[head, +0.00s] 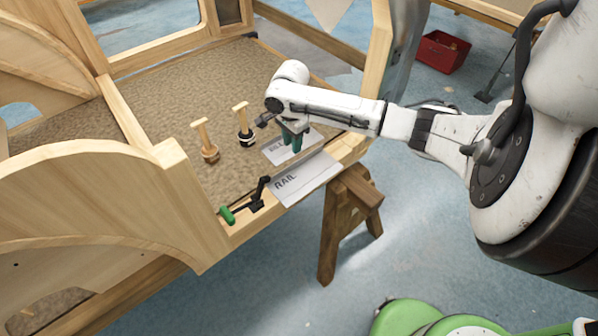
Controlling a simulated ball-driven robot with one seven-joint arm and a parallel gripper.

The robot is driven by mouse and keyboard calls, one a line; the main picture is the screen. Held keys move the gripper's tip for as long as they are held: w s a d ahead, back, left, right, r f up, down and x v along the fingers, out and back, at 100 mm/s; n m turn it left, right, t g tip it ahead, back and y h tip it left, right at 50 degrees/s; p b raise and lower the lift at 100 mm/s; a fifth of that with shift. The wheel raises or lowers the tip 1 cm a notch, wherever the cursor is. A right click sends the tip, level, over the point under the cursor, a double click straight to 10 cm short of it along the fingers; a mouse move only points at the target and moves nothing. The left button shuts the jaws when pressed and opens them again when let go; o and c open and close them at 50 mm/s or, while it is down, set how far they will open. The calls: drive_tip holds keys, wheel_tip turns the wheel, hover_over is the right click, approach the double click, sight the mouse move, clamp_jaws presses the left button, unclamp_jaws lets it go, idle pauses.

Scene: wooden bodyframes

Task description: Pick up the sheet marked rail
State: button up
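The sheet marked RAIL (308,180) is white with dark letters. It lies on the front wooden edge of the bodyframe, partly overhanging it. A second white sheet (274,152) with lettering lies just behind it on the brown floor panel; its word is partly covered. My gripper (291,146) has teal fingers pointing down, above or in front of this second sheet and behind the rail sheet. The two fingers look slightly apart, with nothing seen between them. Its exact height above the sheets is hard to tell.
A green-handled clamp (242,207) sits on the wooden edge left of the rail sheet. Two wooden-handled tools (205,141) (244,124) stand on the floor panel. A wooden trestle (349,215) stands below the edge. A red bin (441,51) is at the back right.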

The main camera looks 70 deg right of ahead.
sight(303, 171)
drive_tip(key=f, duration=0.5)
drive_tip(key=a+f, duration=0.1)
drive_tip(key=f, duration=0.1)
drive_tip(key=shift+f, duration=0.85)
clamp_jaws()
